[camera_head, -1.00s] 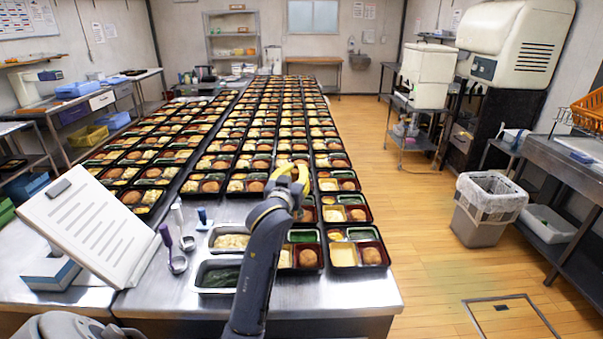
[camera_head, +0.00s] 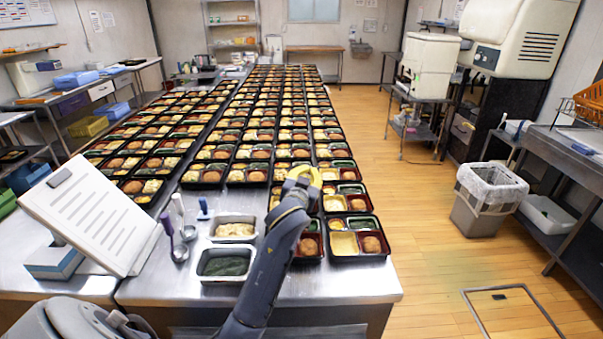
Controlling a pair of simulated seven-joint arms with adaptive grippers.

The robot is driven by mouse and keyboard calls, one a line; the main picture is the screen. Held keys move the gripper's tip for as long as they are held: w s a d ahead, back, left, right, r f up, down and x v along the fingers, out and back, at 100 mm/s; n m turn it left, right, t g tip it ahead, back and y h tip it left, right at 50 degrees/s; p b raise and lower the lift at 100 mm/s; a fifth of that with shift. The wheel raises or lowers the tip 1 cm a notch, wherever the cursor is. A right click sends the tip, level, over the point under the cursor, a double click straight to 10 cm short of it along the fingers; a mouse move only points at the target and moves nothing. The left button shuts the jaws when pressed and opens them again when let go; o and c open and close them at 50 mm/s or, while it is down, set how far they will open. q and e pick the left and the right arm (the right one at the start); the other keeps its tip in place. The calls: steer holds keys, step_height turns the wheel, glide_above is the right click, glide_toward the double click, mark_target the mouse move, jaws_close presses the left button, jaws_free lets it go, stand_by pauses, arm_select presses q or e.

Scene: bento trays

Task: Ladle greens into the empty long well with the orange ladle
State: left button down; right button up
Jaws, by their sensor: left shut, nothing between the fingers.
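A steel pan of dark greens (camera_head: 225,277) stands at the near left of the steel table. My left gripper (camera_head: 309,177) is above the near trays, ahead and right of that pan, with a yellow part showing at its end. It is shut with nothing held; my own wrist hides most of its fingers. Ladles with a purple handle (camera_head: 166,222) and a white handle (camera_head: 178,204) stand left of the pans. I cannot make out an orange ladle. The nearest bento tray (camera_head: 357,259) shows filled wells; an empty long well cannot be picked out. My right gripper is not in view.
A second steel pan with pale food (camera_head: 235,229) stands behind the greens. A blue-handled utensil (camera_head: 203,205) is beside it. A tilted white board (camera_head: 88,214) blocks the left. Rows of bento trays fill the table's back. Bare steel (camera_head: 352,284) shows at the near right.

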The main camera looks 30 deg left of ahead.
arm_select(q)
steer(key=w+d+f+m+g+y, duration=0.1)
steer(key=w+d+f+m+g, duration=0.2)
steer(key=w+d+f+m, duration=0.3)
steer(key=shift+w+d+f+m+y, duration=0.4)
steer(key=shift+d+f+m, duration=1.5)
steer(key=shift+f, duration=0.35)
steer(key=shift+r+g, duration=0.15)
steer(key=shift+g, duration=0.15)
stand_by(0.8)
